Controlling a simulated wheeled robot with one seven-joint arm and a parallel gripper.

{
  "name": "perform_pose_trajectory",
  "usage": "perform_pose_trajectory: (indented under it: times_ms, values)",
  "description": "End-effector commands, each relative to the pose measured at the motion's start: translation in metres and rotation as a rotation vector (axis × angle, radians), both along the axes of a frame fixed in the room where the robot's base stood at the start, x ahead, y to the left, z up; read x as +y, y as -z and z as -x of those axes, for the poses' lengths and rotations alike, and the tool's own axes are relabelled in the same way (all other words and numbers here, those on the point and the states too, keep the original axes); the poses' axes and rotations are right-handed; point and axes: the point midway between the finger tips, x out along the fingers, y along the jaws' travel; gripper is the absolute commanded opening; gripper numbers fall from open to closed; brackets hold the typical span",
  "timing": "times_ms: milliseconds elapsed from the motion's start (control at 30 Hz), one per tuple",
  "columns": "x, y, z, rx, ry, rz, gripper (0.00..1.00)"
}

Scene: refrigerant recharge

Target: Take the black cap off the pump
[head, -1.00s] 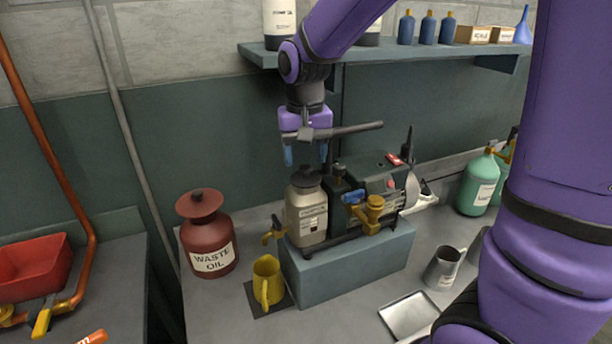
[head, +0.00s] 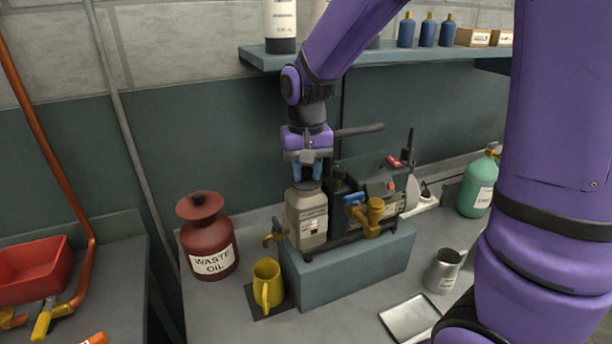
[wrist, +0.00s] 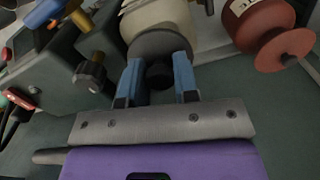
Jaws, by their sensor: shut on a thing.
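The pump (head: 375,195) stands on a blue-grey block, with a cream reservoir bottle (head: 307,218) at its left end. The black cap (head: 306,185) is on top of the bottle, mostly hidden by my fingers in the head view. In the wrist view the cap's wide disc (wrist: 162,43) sits against the cream bottle, and its dark knob (wrist: 159,77) lies between my blue fingertips. My gripper (head: 307,172) points down at the bottle's top and is shut on the cap; it also shows in the wrist view (wrist: 159,72).
A red waste oil can (head: 208,235) stands left of the pump. A yellow jug (head: 267,284) is on a dark mat in front. A metal cup (head: 443,268), a tray (head: 409,316) and a green bottle (head: 478,186) are at right. A shelf (head: 400,52) runs behind my arm.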

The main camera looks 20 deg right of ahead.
Motion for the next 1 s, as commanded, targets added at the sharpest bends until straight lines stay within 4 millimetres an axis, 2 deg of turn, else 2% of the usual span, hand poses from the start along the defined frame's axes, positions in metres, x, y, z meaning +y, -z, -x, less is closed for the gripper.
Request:
perform_pose_trajectory:
  times_ms: [267,467,800,1000]
  values:
    - [0.000,-0.012,0.000,-0.002,0.000,-0.001,0.06]
    - [0.002,-0.038,0.003,-0.003,-0.001,0.000,0.06]
    - [0.038,-0.044,0.076,-0.002,-0.004,-0.001,0.06]
    - [0.057,-0.047,0.112,-0.001,-0.004,-0.001,0.06]
